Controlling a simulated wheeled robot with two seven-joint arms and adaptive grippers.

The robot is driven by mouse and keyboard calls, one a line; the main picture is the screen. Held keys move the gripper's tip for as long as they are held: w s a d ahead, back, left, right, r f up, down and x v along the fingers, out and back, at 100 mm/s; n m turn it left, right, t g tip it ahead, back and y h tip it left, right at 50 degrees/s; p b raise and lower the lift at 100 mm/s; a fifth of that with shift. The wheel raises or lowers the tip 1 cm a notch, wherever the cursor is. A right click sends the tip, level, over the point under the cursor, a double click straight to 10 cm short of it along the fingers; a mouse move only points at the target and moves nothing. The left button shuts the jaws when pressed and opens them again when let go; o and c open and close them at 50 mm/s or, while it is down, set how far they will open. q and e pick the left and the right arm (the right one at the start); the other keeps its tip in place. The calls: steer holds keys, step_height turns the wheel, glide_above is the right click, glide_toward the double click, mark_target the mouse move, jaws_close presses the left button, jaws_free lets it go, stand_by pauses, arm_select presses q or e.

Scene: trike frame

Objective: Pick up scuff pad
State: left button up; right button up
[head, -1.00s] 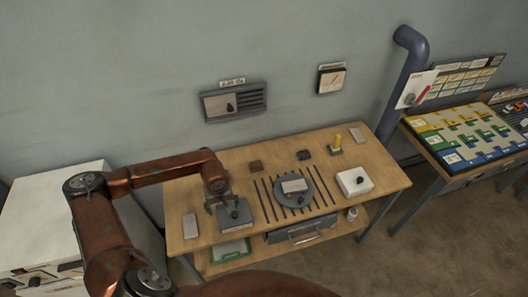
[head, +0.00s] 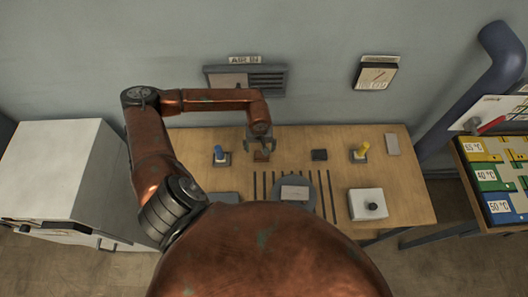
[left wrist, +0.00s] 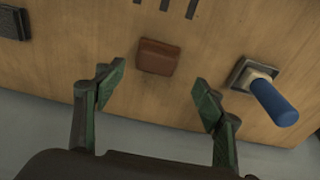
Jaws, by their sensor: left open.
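A small reddish-brown block, which looks like the scuff pad (head: 261,156), lies flat at the back of the wooden workbench (head: 405,212). My left gripper (head: 261,141) is above it in the head view, partly overlapping it, with its fingers pointing down. In the left wrist view the scuff pad (left wrist: 158,56) shows whole, just beyond and between the spread fingertips of the left gripper (left wrist: 157,80). The fingers are open, empty and apart from the pad. My right gripper is not in view.
A blue-handled tool (head: 219,154) stands upright close left of the pad; it shows close by in the wrist view (left wrist: 272,100).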

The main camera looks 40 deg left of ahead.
mark_target(261, 153)
arm_select(q)
steer(key=shift+s+d+f+p, duration=0.15)
steer(key=shift+f+p, duration=0.2)
steer(key=shift+f, duration=0.55)
steer(key=shift+w+f, duration=0.3)
steer(key=shift+f, duration=0.2)
steer(key=shift+w+f, duration=0.25)
steer(key=shift+f, duration=0.25)
steer(key=shift+w+f, duration=0.4)
steer(key=shift+f, duration=0.25)
steer(key=shift+s+a+f, duration=0.15)
steer(key=shift+s+a, duration=0.05)
steer(key=shift+s, duration=0.25)
steer(key=shift+w, duration=0.25)
steer(key=c, duration=0.4)
steer(key=shift+s, duration=0.15)
steer(key=c, duration=0.8)
steer(key=shift+c, duration=0.2)
steer(key=shift+r, duration=0.55)
steer(key=s+d+r+b, duration=0.3)
steer(key=s+d+r, duration=0.6)
steer(key=r, duration=0.3)
steer(key=shift+s+d, duration=0.25)
steer(key=shift+s, duration=0.35)
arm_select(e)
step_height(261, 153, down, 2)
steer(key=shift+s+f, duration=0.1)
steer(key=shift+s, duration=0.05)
